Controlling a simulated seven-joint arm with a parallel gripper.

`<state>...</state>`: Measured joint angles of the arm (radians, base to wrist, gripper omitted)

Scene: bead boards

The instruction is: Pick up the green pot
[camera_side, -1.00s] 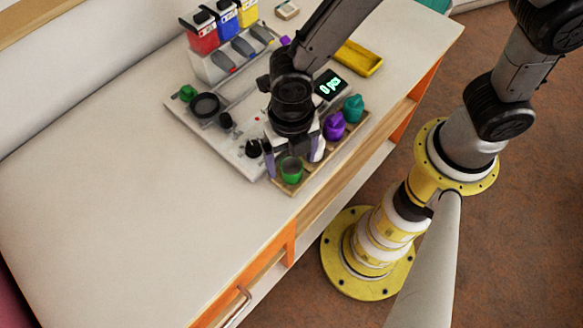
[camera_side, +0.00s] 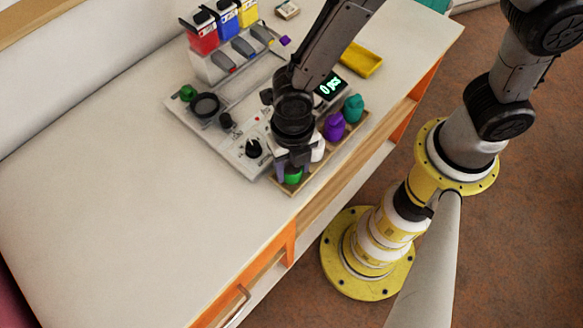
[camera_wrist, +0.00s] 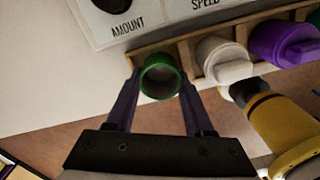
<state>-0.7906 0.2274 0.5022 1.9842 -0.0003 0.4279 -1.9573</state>
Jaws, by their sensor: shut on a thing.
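The green pot (camera_side: 293,178) stands upright in the near end slot of a wooden rack (camera_side: 291,189). In the wrist view the green pot (camera_wrist: 160,76) shows its round open mouth from above, with a greyish inside. My gripper (camera_side: 291,171) is over that slot with its fingers down around the pot. In the wrist view my gripper (camera_wrist: 160,90) has one dark finger on each side of the pot, shut on it. The pot's lower part is hidden in the rack.
In the rack beside the green pot stand a white pot (camera_wrist: 222,58), a purple pot (camera_side: 334,127) and a teal pot (camera_side: 353,108). A grey dispenser board (camera_side: 238,150) with knobs adjoins the rack. A yellow tray (camera_side: 361,59) lies behind. The table's left is clear.

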